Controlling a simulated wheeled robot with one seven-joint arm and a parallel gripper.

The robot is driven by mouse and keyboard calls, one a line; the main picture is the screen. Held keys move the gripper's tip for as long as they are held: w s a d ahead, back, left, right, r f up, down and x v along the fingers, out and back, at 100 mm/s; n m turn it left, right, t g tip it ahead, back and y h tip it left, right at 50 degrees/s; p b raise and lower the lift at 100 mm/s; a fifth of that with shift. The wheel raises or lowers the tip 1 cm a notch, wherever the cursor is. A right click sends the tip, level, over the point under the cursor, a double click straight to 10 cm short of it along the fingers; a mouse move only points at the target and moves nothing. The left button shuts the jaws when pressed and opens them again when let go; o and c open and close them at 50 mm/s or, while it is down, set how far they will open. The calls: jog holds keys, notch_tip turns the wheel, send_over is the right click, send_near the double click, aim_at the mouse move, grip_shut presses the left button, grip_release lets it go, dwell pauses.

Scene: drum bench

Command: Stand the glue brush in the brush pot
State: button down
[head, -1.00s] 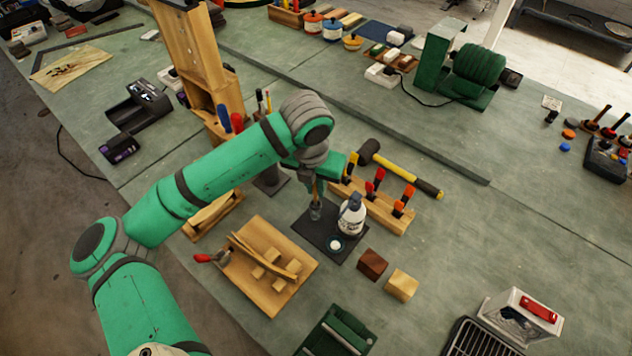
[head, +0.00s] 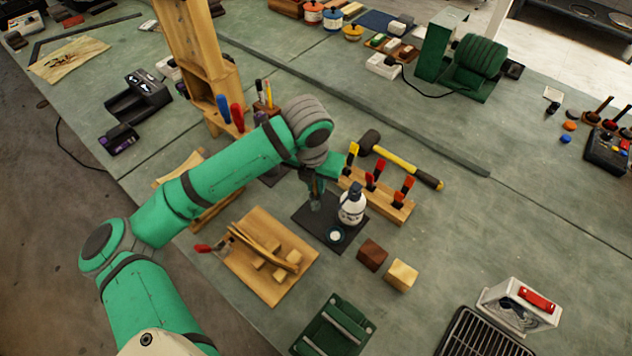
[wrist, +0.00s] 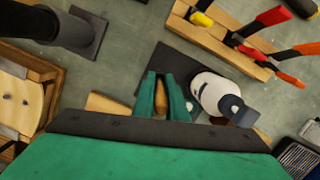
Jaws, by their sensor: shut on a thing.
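My gripper (head: 313,180) is shut on the glue brush, just above the dark mat (head: 308,233). In the wrist view the brush's wooden handle (wrist: 160,98) shows end-on between the green fingers (wrist: 162,92). In the head view the arm and fingers hide most of the brush. A small grey pot (head: 316,204), which looks like the brush pot, stands on the mat directly below the fingers. I cannot tell how deep the brush sits in it. In the wrist view my gripper hides the pot.
A white glue bottle (head: 351,206) stands close right of the pot, with a small round dish (head: 335,236) in front. Behind are a clamp rack (head: 395,209) and a yellow-handled hammer (head: 410,170). Two wood blocks (head: 372,254) lie front right; a wooden board (head: 245,272) lies left.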

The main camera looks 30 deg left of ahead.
jog(key=c, duration=1.7)
grip_release()
jog(key=r, duration=0.3)
jog(key=s+r, duration=0.1)
jog(key=r, duration=0.6)
jog(key=shift+s+d+r, duration=0.15)
jog(key=shift+s+r, duration=0.15)
jog(key=shift+s, duration=0.1)
jog(key=shift+w, duration=0.1)
